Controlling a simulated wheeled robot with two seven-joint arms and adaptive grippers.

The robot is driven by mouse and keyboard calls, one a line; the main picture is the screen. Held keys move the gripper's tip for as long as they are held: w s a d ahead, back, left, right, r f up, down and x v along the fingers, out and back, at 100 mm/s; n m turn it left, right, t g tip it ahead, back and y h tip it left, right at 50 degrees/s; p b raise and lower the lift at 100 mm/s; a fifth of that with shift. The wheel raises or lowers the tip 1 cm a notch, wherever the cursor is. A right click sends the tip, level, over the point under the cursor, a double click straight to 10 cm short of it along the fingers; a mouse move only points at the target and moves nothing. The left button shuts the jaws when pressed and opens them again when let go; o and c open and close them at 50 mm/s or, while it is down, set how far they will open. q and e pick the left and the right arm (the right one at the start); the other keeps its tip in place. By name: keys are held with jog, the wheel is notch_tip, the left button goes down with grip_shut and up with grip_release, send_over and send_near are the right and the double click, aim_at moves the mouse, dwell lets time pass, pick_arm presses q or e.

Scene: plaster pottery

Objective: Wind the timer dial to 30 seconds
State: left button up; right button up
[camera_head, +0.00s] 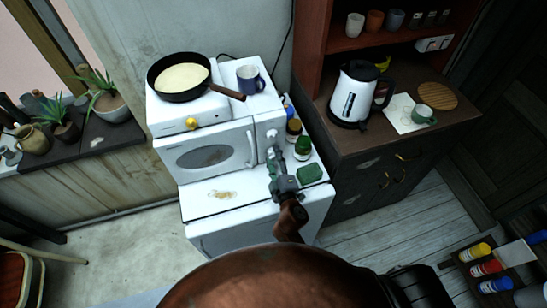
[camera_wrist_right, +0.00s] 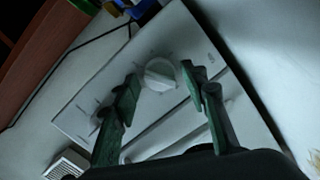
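The white microwave (camera_head: 205,150) stands on a white appliance, with its control panel on the right of its door. The round white timer dial (camera_wrist_right: 160,74) shows on the panel in the right wrist view, with a raised grip bar across it. My right gripper (camera_head: 272,152) is in front of the panel in the head view and hides part of it. In the right wrist view its two green fingers (camera_wrist_right: 160,80) are apart, one on each side of the dial. I cannot tell whether they touch it. My left gripper is not in view.
A hotplate with a pan (camera_head: 181,78) and a blue mug (camera_head: 250,79) sit on top of the microwave. Green-lidded jars (camera_head: 303,147) and a green block (camera_head: 309,173) stand close to the right of my gripper. A kettle (camera_head: 355,94) is on the cabinet.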

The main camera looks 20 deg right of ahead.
jog(key=shift+o, duration=0.3)
jog(key=shift+s, duration=0.1)
jog(key=s, duration=0.7)
jog(key=shift+s+a+r, duration=0.15)
jog(key=shift+r, duration=0.25)
